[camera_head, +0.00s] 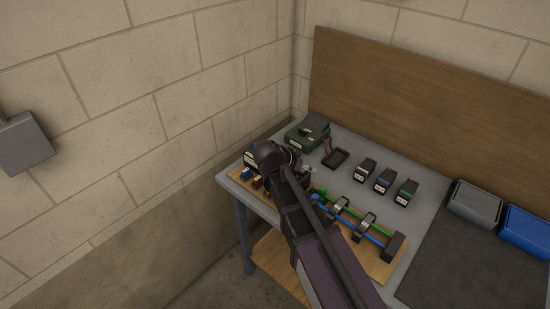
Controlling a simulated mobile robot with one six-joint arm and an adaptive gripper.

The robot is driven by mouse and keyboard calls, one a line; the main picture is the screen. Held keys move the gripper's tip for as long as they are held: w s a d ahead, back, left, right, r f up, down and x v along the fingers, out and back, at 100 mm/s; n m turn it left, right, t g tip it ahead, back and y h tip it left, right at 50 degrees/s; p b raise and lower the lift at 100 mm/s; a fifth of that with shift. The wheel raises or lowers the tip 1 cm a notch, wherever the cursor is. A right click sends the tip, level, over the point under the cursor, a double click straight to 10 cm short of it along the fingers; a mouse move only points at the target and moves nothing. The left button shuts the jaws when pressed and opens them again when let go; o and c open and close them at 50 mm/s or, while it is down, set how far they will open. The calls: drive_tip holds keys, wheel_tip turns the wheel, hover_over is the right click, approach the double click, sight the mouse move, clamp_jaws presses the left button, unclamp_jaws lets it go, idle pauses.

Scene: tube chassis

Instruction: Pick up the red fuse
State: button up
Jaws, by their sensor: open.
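A small red block (257,183), which looks like the red fuse, sits near the left end of a wooden board (386,270) on the workbench. A small blue block (246,174) is just to its left. My arm reaches over the board from the bottom of the camera_head view, with its wrist just above and right of the red block. My gripper (306,173) is only partly visible beside the wrist; its fingers are hard to make out. It is open, and I see nothing held in it. My arm hides the middle of the board.
Green and blue tubes (374,239) with clamps run along the board's right part. A dark green box (308,131), a small black tray (336,158) and three labelled blocks (384,180) stand behind. Grey (475,204) and blue (526,231) bins are at right. Walls close off the left and back.

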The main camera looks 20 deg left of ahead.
drive_tip(key=s+a+r+t+b, duration=0.1)
drive_tip(key=s+a+t, duration=0.1)
drive_tip(key=a, duration=0.7)
drive_tip(key=s+a+r+m+t+b, duration=0.1)
drive_tip(key=s+a+t, duration=0.1)
drive_tip(key=a, duration=0.7)
drive_tip(key=shift+r+t+y, duration=0.35)
drive_tip(key=shift+t+y, duration=0.05)
drive_tip(key=shift+t, duration=0.2)
drive_tip(key=shift+a+f, duration=0.1)
drive_tip(key=shift+b+x, duration=1.8)
drive_tip(key=shift+x, duration=2.5)
drive_tip(key=shift+b+x, duration=1.05)
drive_tip(key=shift+x, duration=1.5)
drive_tip(key=shift+f, duration=0.15)
drive_tip(key=shift+s, duration=0.1)
clamp_jaws()
